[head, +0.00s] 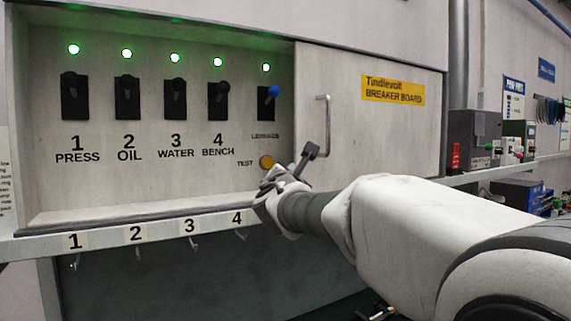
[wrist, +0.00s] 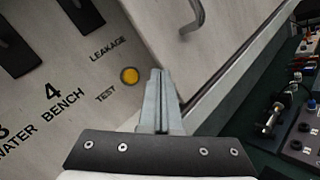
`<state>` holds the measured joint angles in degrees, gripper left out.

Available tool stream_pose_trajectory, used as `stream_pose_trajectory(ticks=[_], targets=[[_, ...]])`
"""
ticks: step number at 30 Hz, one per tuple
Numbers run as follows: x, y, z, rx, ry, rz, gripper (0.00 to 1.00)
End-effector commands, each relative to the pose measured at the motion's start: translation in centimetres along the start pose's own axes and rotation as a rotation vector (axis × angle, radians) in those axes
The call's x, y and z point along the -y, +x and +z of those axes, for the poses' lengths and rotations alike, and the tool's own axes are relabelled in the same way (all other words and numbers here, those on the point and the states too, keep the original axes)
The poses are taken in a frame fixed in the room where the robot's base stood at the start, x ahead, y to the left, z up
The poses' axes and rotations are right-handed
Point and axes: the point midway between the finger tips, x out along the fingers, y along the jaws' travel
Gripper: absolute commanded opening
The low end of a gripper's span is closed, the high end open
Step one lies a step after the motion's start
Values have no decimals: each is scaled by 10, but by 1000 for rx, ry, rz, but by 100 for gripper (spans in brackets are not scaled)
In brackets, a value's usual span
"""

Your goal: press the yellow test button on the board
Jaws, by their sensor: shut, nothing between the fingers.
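The yellow test button (head: 266,162) is a small round disc low on the breaker board (head: 150,190), right of the word TEST. It also shows in the wrist view (wrist: 130,76), in a grey ring. My gripper (wrist: 158,75) is shut and empty, its fingertips just right of the button in that view. I cannot tell whether they touch the panel. In the head view my wrist is just below and right of the button, and the fingertips are hard to make out.
Several black switches (head: 75,97) stand under lit green lamps. The leakage switch (head: 270,94) has a blue tip above the button. A sliding door (head: 385,130) with a bar handle (head: 326,125) is to the right. Hooks (head: 75,262) hang from the ledge below.

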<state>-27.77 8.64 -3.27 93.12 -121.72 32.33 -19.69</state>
Motion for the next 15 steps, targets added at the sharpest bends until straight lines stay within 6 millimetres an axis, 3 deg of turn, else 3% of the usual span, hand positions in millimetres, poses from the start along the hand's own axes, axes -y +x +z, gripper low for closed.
stream_pose_trajectory(ticks=[8, 15], targets=[[-4, 6, -1, 0, 1, -2, 0], [-18, 30, -12, -2, 0, -3, 0]])
